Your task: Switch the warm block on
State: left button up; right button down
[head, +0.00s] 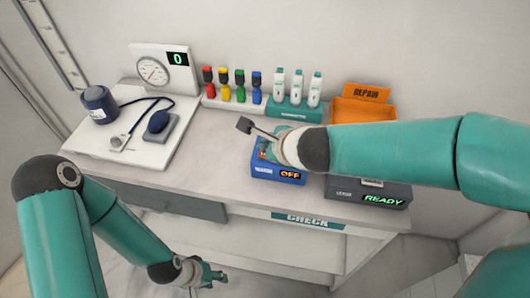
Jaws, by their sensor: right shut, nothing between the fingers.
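The warm block (262,172) is a blue box near the front edge of the table. Its front has a white label and a display (290,175) that reads OFF in orange. My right gripper (268,150) is shut and empty, right over the block's top. My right wrist hides much of the gripper and the top of the block, so I cannot tell whether they touch. My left gripper (214,275) hangs low in front of the table, away from the block. Its fingers are too small to tell whether they are open.
A dark grey box (342,190) reading READY stands right of the block, partly behind my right arm. Behind are an orange bin (360,109), a teal rack (292,110) and coloured vials (239,84). The table's middle left is clear.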

jog(key=shift+f, duration=0.15)
jog(key=shift+f+b, duration=0.2)
jog(key=shift+b, duration=0.1)
jog(key=shift+f+b, duration=0.35)
jog(key=shift+f, duration=0.1)
dwell(0.8)
jog(key=shift+r, duration=0.15)
jog(key=shift+r+p, duration=0.75)
jog(key=shift+p, duration=0.2)
jog(key=shift+r, duration=0.1)
notch_tip(320, 180, up, 5)
jog(key=p, duration=0.5)
